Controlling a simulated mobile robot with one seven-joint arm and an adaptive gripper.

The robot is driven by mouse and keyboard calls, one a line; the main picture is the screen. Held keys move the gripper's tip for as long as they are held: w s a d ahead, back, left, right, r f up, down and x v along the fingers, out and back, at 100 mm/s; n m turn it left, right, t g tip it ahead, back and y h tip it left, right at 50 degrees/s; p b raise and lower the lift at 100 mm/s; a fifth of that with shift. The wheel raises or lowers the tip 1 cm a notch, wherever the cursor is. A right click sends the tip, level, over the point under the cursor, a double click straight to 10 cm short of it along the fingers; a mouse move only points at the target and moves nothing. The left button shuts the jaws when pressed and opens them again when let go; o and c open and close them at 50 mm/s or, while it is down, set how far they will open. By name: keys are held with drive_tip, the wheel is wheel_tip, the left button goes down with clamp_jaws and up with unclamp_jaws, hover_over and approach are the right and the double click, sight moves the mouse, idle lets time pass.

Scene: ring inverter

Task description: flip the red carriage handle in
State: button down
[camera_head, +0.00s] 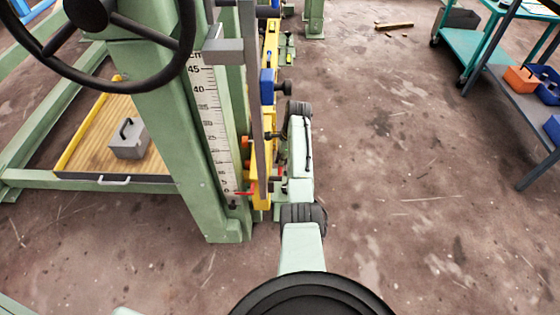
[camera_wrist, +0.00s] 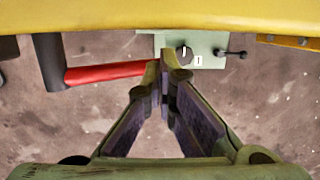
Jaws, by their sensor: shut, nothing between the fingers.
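In the wrist view, the red handle (camera_wrist: 112,72) lies nearly level below the yellow beam (camera_wrist: 160,16), its left end joined to a dark grey arm (camera_wrist: 49,62). My gripper (camera_wrist: 166,72) is shut and empty, fingertips together at the right end of the red handle. The tips overlap that end in the picture; I cannot tell whether they touch it. In the head view, my arm reaches along the right side of the green frame (camera_head: 165,130), and I cannot make out my fingertips or the handle clearly there.
A pale green plate with a dark knob (camera_wrist: 184,55) sits just behind the fingertips. A black-knobbed pin (camera_wrist: 232,54) is to its right. In the head view, a black handwheel (camera_head: 115,88) and a ruler (camera_head: 210,115) are at the left. Floor to the right is open up to a teal cart (camera_head: 470,52).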

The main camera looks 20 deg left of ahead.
drive_tip(key=shift+s+f, duration=0.15)
drive_tip(key=shift+f, duration=0.55)
drive_tip(key=shift+s+f, duration=0.15)
drive_tip(key=shift+f, duration=0.55)
drive_tip(key=shift+s+d+f+p, duration=0.15)
drive_tip(key=shift+s+f, duration=0.25)
drive_tip(key=shift+f, duration=0.25)
drive_tip(key=shift+s+d+f+p, duration=0.15)
drive_tip(key=shift+s+f, duration=0.2)
drive_tip(key=shift+f, duration=0.25)
